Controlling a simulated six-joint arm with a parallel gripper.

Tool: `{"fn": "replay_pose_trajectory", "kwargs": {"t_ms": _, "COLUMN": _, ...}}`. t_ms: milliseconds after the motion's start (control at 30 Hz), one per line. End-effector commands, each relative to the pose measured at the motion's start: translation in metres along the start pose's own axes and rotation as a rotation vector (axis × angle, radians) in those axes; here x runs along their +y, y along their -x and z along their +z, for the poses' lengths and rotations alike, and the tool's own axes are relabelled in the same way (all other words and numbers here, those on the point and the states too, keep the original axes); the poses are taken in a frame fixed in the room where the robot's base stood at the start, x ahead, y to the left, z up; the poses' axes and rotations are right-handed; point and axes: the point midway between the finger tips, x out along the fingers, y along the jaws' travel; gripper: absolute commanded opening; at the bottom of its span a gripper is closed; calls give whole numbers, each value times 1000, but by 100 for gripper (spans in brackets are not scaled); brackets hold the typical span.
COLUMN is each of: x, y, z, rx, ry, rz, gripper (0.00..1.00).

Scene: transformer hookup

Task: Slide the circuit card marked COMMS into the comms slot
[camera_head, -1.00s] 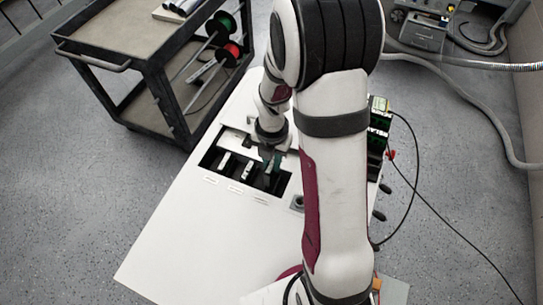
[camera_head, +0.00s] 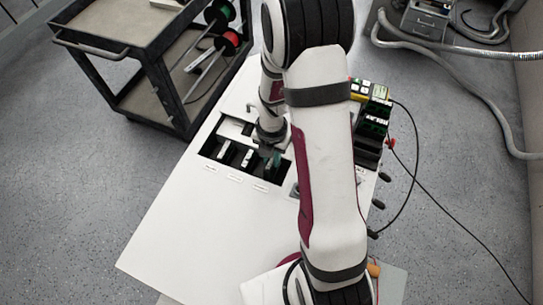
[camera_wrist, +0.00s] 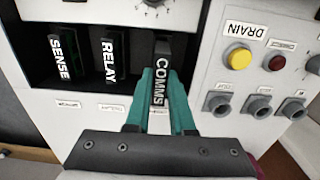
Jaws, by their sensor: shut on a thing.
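The COMMS card (camera_wrist: 161,75) is dark with a white-lettered front edge. In the wrist view my gripper (camera_wrist: 160,102) has its teal fingers shut on the card's lower end. The card is upright at the third, rightmost opening of the black card bay (camera_head: 211,151), in line with the other cards. I cannot tell how deep it sits. A small white label below the opening is partly hidden by the fingers. In the head view my gripper (camera_head: 273,160) is at the right end of the bay, and my arm hides part of that area.
The SENSE card (camera_wrist: 62,58) and RELAY card (camera_wrist: 110,55) stand in the openings to the left. The panel right of the bay has a yellow button (camera_wrist: 238,59), a red button (camera_wrist: 287,84) and several grey knobs (camera_wrist: 259,107). A cart (camera_head: 125,45) stands at the back left.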

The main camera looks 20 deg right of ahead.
Motion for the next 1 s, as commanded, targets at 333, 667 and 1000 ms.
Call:
{"fn": "replay_pose_trajectory", "kwargs": {"t_ms": 333, "x": 0, "y": -3, "z": 0, "rx": 0, "ry": 0, "rz": 0, "gripper": 0}}
{"fn": "replay_pose_trajectory", "kwargs": {"t_ms": 667, "x": 0, "y": -10, "z": 0, "rx": 0, "ry": 0, "rz": 0, "gripper": 0}}
{"fn": "replay_pose_trajectory", "kwargs": {"t_ms": 1000, "x": 0, "y": -18, "z": 0, "rx": 0, "ry": 0, "rz": 0, "gripper": 0}}
